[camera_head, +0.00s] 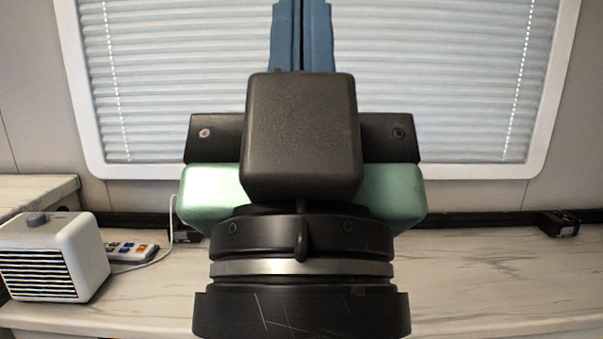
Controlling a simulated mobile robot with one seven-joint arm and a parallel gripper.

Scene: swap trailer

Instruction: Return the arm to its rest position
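My gripper (302,36) fills the middle of the head view, seen from its back with the dark wrist and round flange nearest the camera. Its two blue fingers point up the picture in front of the window and lie close together, so it looks shut. The fingertips run out of the top of the frame. I see nothing held between the visible parts of the fingers. The pale green body of the gripper shows on both sides of the black housing. My arm hides the middle of the counter.
Behind is a window with closed blinds (450,90). Below it runs a marbled counter (490,280), bare at the right except for a small black box (558,224) at the back.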

